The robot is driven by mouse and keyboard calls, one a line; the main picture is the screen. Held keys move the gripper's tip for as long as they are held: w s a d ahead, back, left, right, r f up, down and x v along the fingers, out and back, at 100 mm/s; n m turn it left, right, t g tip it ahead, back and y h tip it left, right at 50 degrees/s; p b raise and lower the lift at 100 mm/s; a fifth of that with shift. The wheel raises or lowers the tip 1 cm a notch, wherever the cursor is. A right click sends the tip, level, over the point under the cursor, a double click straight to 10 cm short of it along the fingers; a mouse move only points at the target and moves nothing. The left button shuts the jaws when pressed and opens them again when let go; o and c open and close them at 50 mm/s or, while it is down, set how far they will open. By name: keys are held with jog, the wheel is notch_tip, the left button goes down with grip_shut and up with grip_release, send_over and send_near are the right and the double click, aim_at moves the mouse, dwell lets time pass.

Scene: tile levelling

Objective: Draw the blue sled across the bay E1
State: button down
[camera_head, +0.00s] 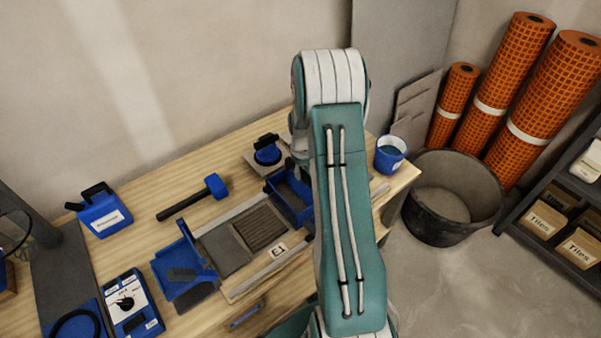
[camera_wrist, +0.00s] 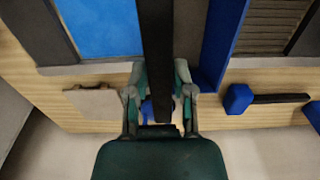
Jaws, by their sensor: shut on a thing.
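The blue sled (camera_head: 284,197) is an open, box-like frame at the right end of the bay E1 (camera_head: 229,250), partly hidden by my arm. Left of it, the bay shows a ridged dark strip and a smooth grey strip, with an "E1" label on the front rail. In the wrist view, a blue sled wall (camera_wrist: 220,45) borders the ridged bed (camera_wrist: 268,25). A long dark bar (camera_wrist: 156,50) runs between the fingers of my gripper (camera_wrist: 159,100), which is shut on it. It looks like the sled's handle. My arm hides the gripper in the head view.
A mallet (camera_head: 214,186) lies behind the bay. A blue-and-black tool (camera_head: 267,152) stands near the sled. A blue bracket-shaped piece (camera_head: 184,268) sits at the bay's left end. A blue cup (camera_head: 390,154) stands at the table's right edge, beside a black tub (camera_head: 440,225) on the floor.

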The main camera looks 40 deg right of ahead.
jog(key=shift+c, duration=2.4)
grip_release()
jog(key=shift+f, duration=0.15)
notch_tip(320, 180, up, 12)
